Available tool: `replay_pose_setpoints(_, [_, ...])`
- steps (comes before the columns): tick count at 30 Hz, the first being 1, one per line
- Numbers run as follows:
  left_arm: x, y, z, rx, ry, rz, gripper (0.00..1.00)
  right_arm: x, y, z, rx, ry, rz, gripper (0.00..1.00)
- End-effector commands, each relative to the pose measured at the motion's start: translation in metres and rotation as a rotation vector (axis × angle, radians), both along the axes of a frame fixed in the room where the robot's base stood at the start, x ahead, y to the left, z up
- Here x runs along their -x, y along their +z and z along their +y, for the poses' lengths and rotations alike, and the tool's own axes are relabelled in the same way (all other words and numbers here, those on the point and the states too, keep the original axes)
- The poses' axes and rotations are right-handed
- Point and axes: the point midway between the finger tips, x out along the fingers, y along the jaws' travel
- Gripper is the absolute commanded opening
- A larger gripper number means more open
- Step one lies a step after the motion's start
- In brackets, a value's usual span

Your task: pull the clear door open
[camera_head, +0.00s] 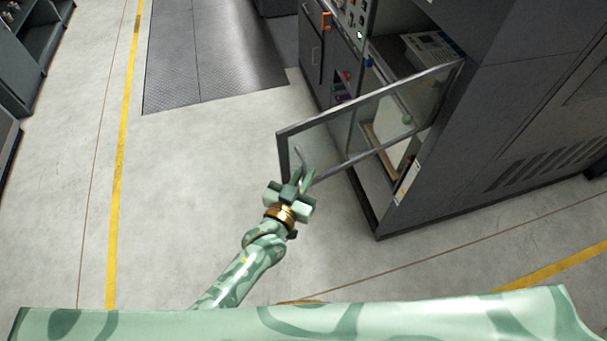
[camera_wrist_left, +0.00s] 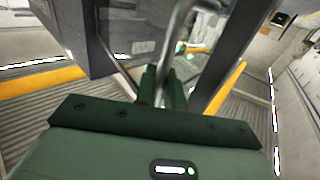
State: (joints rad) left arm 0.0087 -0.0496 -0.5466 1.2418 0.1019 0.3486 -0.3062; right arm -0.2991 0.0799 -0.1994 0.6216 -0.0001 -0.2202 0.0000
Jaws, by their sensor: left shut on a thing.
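The clear door (camera_head: 375,120) has a dark frame and a see-through pane. It is hinged on the right at the dark cabinet and stands swung out from it, with a wide gap into the inside. My left gripper (camera_head: 302,174) is at the door's free left edge, shut on the door's bar handle (camera_head: 300,158). In the left wrist view the handle (camera_wrist_left: 172,50) rises from between the green fingers (camera_wrist_left: 163,88), with the pane (camera_wrist_left: 140,30) behind it. The fingertips partly hide the grip. My right gripper is not in view.
The dark cabinet (camera_head: 500,110) fills the right side, with a lit bay and a pale device (camera_head: 432,48) inside. A control panel (camera_head: 350,20) with buttons stands behind the door. Grey floor (camera_head: 190,190) left of the door is clear. A dark ribbed mat (camera_head: 210,60) lies farther back.

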Motion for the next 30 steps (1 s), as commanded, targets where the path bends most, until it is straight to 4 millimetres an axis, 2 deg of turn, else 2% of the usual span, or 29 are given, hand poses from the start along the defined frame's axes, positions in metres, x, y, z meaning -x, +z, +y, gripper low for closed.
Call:
replay_pose_setpoints(4, [-0.002, 0.005, -0.002, 0.005, -0.001, -0.010, 0.00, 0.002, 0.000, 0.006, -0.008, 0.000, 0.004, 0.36])
replay_pose_setpoints(15, [-0.002, 0.005, -0.002, 0.007, 0.000, -0.011, 0.00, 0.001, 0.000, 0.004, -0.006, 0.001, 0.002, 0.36])
replay_pose_setpoints(16, [-0.002, 0.005, -0.002, 0.007, 0.000, -0.011, 0.16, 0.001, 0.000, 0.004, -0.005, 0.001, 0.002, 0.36])
replay_pose_setpoints(17, [-0.002, 0.005, -0.002, 0.007, 0.000, -0.011, 0.24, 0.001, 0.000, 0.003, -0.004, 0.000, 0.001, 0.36])
replay_pose_setpoints(26, [0.000, 0.002, 0.000, 0.004, 0.001, -0.005, 0.25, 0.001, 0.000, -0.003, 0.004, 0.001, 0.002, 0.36])
replay_pose_setpoints(30, [0.013, 0.001, 0.007, 0.001, 0.001, -0.003, 0.25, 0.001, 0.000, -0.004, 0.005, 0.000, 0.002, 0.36])
